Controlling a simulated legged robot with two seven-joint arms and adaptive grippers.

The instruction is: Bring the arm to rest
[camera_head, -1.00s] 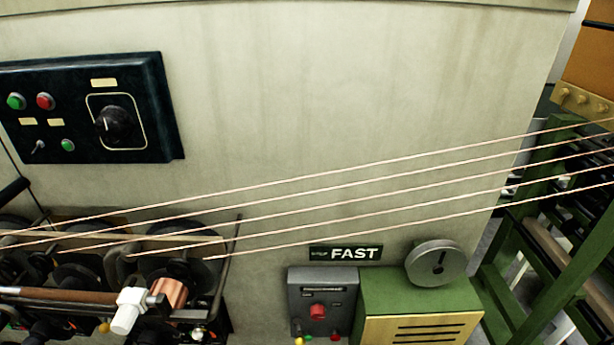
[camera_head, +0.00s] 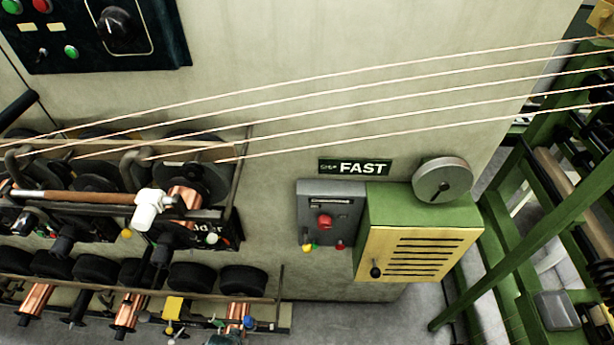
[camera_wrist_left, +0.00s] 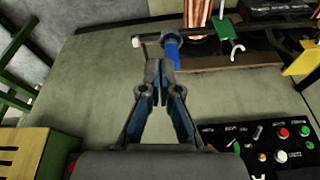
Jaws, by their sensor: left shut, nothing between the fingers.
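My left gripper (camera_wrist_left: 160,72) shows in the left wrist view, its dark grey and blue fingers pointing up the picture. The fingertips are together with nothing between them. Beyond them is the pale machine wall (camera_wrist_left: 90,75). A blue part (camera_wrist_left: 171,50) shows just above the tips; I cannot tell how far beyond them it lies. I cannot make out either arm in the head view. My right gripper is in neither view.
In the head view, several taut wires (camera_head: 400,92) cross the wall above spool racks (camera_head: 120,198). A green and yellow box (camera_head: 420,245) and grey switch box (camera_head: 327,215) stand right of the racks. A green frame (camera_head: 490,255) stands at the right.

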